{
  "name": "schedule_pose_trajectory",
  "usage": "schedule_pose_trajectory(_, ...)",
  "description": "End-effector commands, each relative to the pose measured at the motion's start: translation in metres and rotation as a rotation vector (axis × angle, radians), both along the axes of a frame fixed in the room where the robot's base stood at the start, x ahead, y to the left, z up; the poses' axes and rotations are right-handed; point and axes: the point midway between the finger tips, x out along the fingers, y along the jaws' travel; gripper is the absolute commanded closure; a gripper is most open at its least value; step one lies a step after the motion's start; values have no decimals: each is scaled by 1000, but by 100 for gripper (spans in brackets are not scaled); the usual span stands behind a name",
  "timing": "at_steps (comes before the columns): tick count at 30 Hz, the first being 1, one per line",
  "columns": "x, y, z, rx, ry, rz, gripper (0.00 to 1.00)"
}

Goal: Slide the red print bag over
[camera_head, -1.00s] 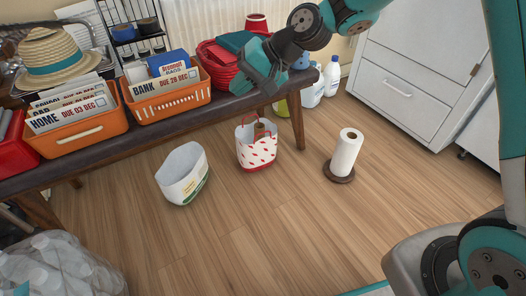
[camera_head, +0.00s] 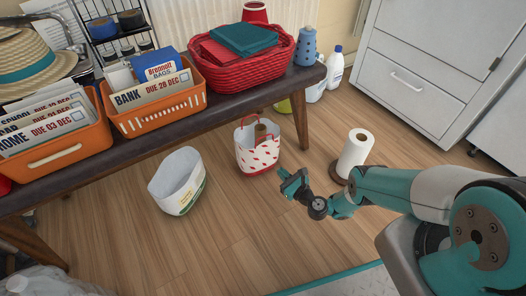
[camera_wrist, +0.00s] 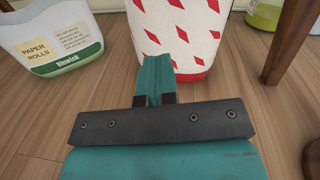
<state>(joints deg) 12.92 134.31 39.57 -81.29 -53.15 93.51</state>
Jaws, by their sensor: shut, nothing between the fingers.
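The red print bag (camera_head: 258,152) stands upright on the wooden floor. It is white with red diamond marks, a red base and red handles, and holds something brown. In the wrist view the bag (camera_wrist: 183,35) is straight ahead, its top cut off. My gripper (camera_head: 286,178) is low near the floor, at the bag's lower right in the head view. In the wrist view my gripper (camera_wrist: 154,62) is shut and empty, its tip overlapping the bag's lower front. I cannot tell whether it touches the bag.
A white paper rolls bag (camera_head: 176,182) stands left of the red print bag. A paper towel roll (camera_head: 355,152) on a dark base stands to the right. A bench leg (camera_head: 300,120) is behind on the right. Bare floor lies in front.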

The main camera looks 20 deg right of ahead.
Motion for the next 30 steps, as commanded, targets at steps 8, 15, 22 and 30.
schedule_pose_trajectory(8, -29, -6, -26, 122, 39, -86, 100)
schedule_pose_trajectory(15, 7, 8, -31, 120, 37, -81, 100)
schedule_pose_trajectory(22, 41, 19, -31, 119, 37, -82, 100)
schedule_pose_trajectory(30, 70, 27, -30, 117, 37, -85, 100)
